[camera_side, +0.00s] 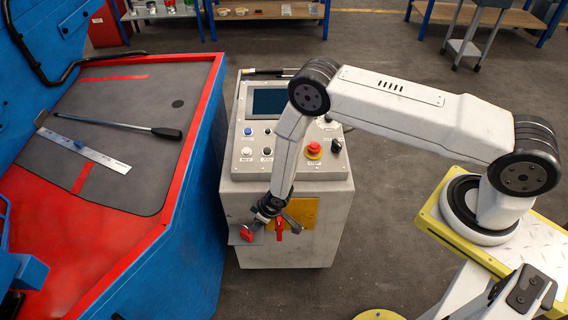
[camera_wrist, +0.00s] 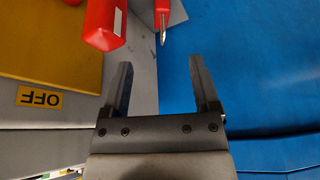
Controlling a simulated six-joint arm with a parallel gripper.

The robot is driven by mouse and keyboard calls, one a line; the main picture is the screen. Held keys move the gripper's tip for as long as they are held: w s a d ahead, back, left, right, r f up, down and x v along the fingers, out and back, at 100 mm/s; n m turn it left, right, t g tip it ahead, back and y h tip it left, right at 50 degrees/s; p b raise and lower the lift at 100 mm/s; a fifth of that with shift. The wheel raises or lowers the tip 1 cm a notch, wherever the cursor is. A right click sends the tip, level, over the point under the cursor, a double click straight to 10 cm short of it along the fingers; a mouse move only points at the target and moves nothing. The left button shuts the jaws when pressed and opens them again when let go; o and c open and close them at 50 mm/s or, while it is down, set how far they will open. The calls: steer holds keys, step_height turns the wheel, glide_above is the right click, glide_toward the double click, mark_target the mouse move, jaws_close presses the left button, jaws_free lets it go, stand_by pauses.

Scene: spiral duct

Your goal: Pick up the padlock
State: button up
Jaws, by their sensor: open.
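A small red body, apparently the padlock (camera_side: 247,233), is at a grey plate by the left front of the control cabinet. In the wrist view the likely padlock (camera_wrist: 162,12) is partly cut off by the top edge, with a thin metal piece pointing down from it. My gripper (camera_side: 270,222) is at the cabinet's front, close to the padlock. In the wrist view my gripper (camera_wrist: 160,64) has its two dark fingers apart with nothing between them. The padlock lies beyond the fingertips, roughly in line with the gap.
A red handle (camera_side: 279,228) stands out from the yellow panel (camera_side: 303,212) and also shows in the wrist view (camera_wrist: 107,25), beyond the left finger. The grey cabinet (camera_side: 316,243) is close. A blue and red machine (camera_side: 185,262) stands to the left.

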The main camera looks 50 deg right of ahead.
glide_above(249, 233)
steer(key=s+d, duration=0.1)
steer(key=s, duration=0.1)
steer(key=shift+w+d+f, duration=0.1)
steer(key=shift+f, duration=1.3)
steer(key=shift+w+d+f, duration=0.1)
steer(key=shift+f, duration=1.3)
steer(key=shift+f, duration=0.15)
steer(key=shift+x, duration=2.4)
steer(key=shift+w+a, duration=0.15)
steer(key=shift+a, duration=0.05)
steer(key=shift+c, duration=0.2)
jaws_close()
